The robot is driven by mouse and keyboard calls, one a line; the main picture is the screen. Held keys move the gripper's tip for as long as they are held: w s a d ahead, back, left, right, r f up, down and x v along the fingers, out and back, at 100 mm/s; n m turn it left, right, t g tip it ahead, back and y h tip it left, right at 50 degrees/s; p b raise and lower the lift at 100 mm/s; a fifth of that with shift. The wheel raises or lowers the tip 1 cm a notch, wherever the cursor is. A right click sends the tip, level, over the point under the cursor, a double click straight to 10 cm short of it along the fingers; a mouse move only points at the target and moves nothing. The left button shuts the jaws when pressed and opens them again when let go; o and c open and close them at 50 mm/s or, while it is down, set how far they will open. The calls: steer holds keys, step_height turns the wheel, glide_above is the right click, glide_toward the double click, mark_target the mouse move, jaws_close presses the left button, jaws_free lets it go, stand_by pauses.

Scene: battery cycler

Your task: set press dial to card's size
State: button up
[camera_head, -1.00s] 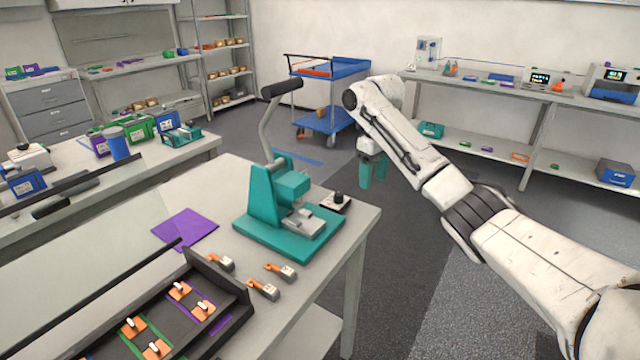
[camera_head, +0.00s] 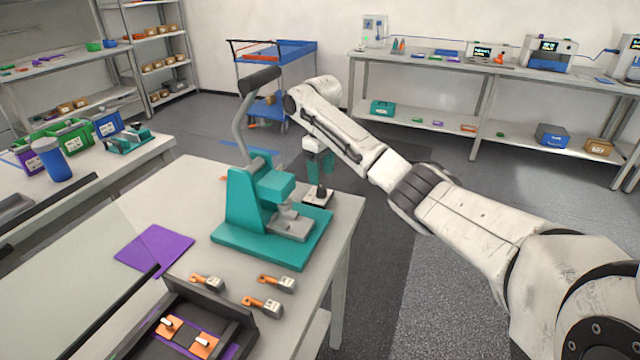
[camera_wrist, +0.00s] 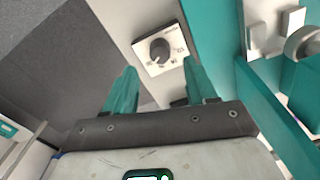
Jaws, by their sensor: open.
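The teal hand press (camera_head: 262,208) with a raised lever stands near the right end of the table. Its dial, a black knob on a pale plate (camera_head: 318,196), sits beside the press near the table's right edge. In the wrist view the black dial knob (camera_wrist: 159,50) shows with small marks around it, too small to read. My gripper (camera_head: 320,168) is above the dial in the head view. In the wrist view my gripper (camera_wrist: 160,72) has its teal fingers apart and empty, with the dial seen beyond and between the tips. I cannot make out a size card.
A purple sheet (camera_head: 153,250) lies left of the press. Several orange-and-grey pieces (camera_head: 263,306) lie in front of it, next to a dark tray (camera_head: 240,335). The press body (camera_wrist: 225,95) is close to my right finger in the wrist view. Floor is open right of the table.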

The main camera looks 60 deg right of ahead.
mark_target(321, 188)
steer(key=shift+f, duration=2.35)
jaws_close()
steer(key=shift+n, duration=0.3)
steer(key=shift+n+p, duration=0.8)
steer(key=shift+n, duration=0.4)
steer(key=shift+n+p, duration=0.6)
steer(key=shift+n, duration=1.9)
